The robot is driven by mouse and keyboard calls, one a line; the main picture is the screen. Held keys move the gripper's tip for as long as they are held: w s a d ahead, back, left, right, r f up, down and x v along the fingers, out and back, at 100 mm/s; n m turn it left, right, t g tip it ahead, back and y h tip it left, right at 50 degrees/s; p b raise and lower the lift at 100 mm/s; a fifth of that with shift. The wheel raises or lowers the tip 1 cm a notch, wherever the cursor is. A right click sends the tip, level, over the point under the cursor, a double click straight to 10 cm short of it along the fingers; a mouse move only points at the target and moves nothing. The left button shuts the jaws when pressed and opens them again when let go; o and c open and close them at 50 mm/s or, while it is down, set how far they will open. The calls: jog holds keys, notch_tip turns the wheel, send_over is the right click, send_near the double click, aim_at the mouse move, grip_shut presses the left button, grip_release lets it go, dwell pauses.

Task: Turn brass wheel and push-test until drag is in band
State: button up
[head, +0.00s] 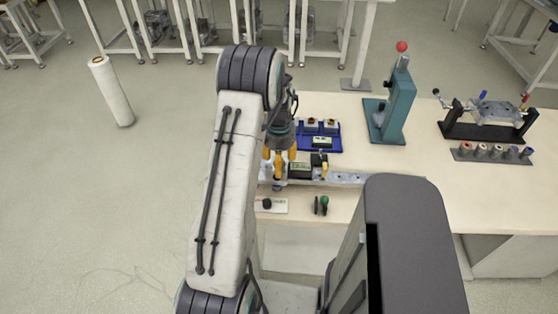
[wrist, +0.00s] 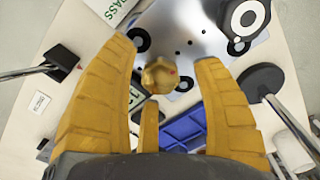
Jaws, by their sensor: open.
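In the wrist view a round brass wheel (wrist: 158,76) with a small red mark lies between the spread yellow fingers of my gripper (wrist: 163,58). The fingers stand apart on either side of it, with visible gaps. In the head view my gripper (head: 279,160) points down over the left part of a grey metal track (head: 345,177). A dark box with a display (head: 301,170) sits just right of the fingers on the track. I cannot make out the brass wheel in the head view; my arm and fingers cover that area.
A blue tray (head: 320,142) with round parts and a display stands behind the track. A teal press (head: 396,105) with a red knob, a black stand (head: 487,130) and a row of small cylinders (head: 492,152) are to the right. A green-topped tool (head: 322,204) lies in front.

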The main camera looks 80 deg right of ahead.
jog(key=shift+c, duration=0.3)
jog(key=c, duration=1.1)
jog(key=shift+f+n+b, duration=0.15)
jog(key=shift+n+b, duration=0.45)
jog(key=shift+n, duration=0.3)
jog(key=shift+c, duration=0.2)
jog(key=shift+a+n, duration=0.15)
jog(key=shift+n, duration=0.55)
jog(key=o, duration=1.2)
jog(key=shift+r, duration=0.2)
